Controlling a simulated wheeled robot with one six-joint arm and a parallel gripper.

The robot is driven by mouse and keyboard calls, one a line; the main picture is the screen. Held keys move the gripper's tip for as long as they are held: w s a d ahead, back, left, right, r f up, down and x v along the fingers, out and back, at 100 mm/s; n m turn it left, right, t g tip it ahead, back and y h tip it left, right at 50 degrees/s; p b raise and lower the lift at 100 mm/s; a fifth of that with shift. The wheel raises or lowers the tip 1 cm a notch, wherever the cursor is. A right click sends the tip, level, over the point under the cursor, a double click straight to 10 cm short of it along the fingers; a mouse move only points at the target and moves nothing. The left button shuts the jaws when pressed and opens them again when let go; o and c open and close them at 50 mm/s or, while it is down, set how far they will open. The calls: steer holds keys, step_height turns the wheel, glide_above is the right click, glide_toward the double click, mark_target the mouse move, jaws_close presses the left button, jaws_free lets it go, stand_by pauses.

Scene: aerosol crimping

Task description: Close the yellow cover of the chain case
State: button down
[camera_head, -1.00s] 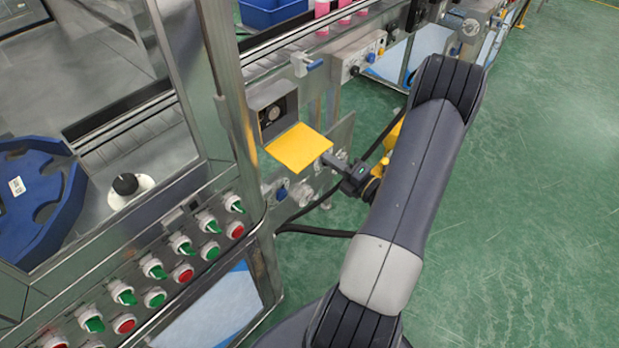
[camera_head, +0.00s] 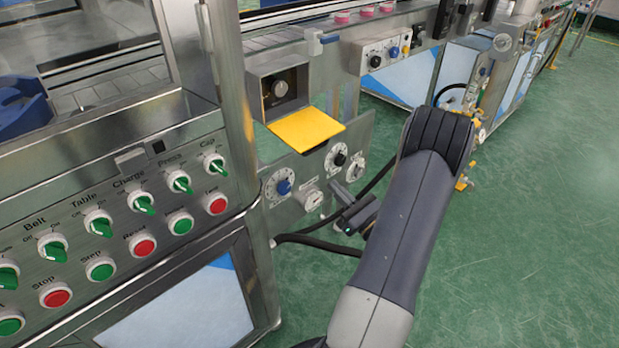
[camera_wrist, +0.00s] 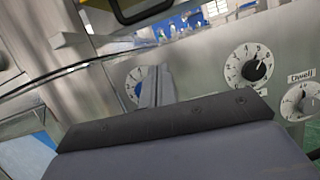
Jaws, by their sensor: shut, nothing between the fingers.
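The yellow cover (camera_head: 306,128) of the chain case (camera_head: 279,90) stands open in the head view, folded out flat like a shelf below the case's opening. A dark round knob shows inside the open case. My gripper (camera_head: 336,187) is shut and empty. It is below and a little right of the cover, in front of the dial panel, and apart from the cover. In the wrist view my gripper (camera_wrist: 155,88) points at the panel, and a yellow-edged dark part (camera_wrist: 140,10), seemingly the cover from below, is cut off at the top.
The panel below the case carries a blue-knobbed dial (camera_head: 283,187) and a black-knobbed dial (camera_head: 340,158). A steel post (camera_head: 228,90) stands left of the case. A row of green switches and red buttons (camera_head: 144,245) fills the left front. Green floor is open at right.

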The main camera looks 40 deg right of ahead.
mark_target(306, 136)
steer(key=w+r+b, duration=0.1)
steer(key=w+r, duration=0.5)
steer(key=w, duration=0.1)
steer(key=shift+a+b, duration=0.3)
stand_by(0.7)
steer(key=shift+s+r+g+p, duration=0.25)
steer(key=shift+r+g+p, duration=0.1)
steer(key=shift+p, duration=0.6)
